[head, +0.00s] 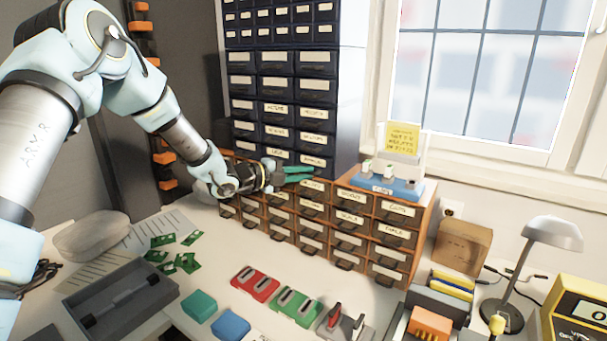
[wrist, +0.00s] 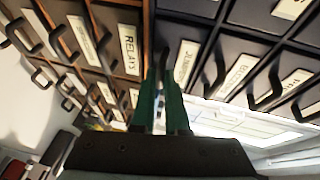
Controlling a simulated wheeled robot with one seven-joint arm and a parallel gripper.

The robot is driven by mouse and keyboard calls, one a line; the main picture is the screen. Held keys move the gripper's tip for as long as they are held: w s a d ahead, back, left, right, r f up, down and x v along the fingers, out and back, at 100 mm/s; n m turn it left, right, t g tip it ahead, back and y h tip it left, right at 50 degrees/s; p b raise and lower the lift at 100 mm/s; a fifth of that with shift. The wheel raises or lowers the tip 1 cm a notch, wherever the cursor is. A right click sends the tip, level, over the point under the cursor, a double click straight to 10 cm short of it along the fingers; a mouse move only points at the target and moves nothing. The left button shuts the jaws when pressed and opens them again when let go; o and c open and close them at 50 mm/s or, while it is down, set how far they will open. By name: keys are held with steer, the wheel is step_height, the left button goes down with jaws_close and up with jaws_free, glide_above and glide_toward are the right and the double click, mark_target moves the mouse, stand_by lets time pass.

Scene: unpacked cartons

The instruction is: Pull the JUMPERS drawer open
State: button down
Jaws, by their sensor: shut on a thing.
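The JUMPERS drawer (head: 313,161) is in the bottom row of the dark cabinet, at its right end. Its label (wrist: 185,62) shows in part in the wrist view, beside my fingers. My gripper (head: 298,173) has green fingers and is at the front of this drawer. In the wrist view my gripper (wrist: 163,75) is shut on the drawer's handle, which the fingers mostly hide. I cannot see a clear gap showing the drawer pulled out.
A wooden drawer cabinet (head: 267,196) stands directly below, with a RELAYS label (wrist: 130,50) close to my fingers. A blue stand (head: 385,186) sits on its right part. The bench holds a grey tray (head: 120,300), green boards (head: 187,262) and a lamp (head: 552,232).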

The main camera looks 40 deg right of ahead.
stand_by(0.3)
steer(key=s+a+b, duration=0.2)
steer(key=a+b, duration=0.4)
steer(key=a, duration=0.4)
steer(key=shift+s+b, duration=0.25)
steer(key=shift+b, duration=0.15)
steer(key=shift+d, duration=0.1)
steer(key=c, duration=0.9)
jaws_free()
steer(key=b+v, duration=0.2)
steer(key=v, duration=0.9)
steer(key=shift+b, duration=0.4)
